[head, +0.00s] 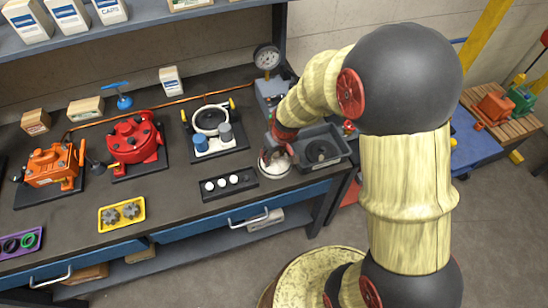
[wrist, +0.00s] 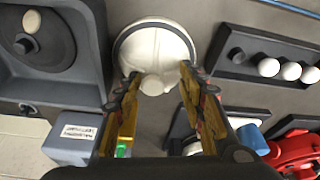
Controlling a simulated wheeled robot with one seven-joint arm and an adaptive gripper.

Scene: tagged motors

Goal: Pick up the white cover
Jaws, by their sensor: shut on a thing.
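The white cover (wrist: 158,45) is a round, pale disc with a knob on its near side, seen at the top middle of the wrist view. A grey rim shows around its edge. In the head view the white cover (head: 274,166) is at the bench's front edge, partly hidden by my gripper. My gripper (wrist: 161,74) has a finger on each side of the cover's near part and is shut on it. In the head view my gripper (head: 279,148) reaches down onto the cover from above. I cannot tell whether the cover is clear of what lies beneath it.
A grey tray (head: 335,134) with a dark round part stands just right of the cover. A black strip with white knobs (head: 228,184) lies to its left. A gauge stand (head: 268,85) is behind. Red (head: 133,142) and orange (head: 50,165) motors stand farther left.

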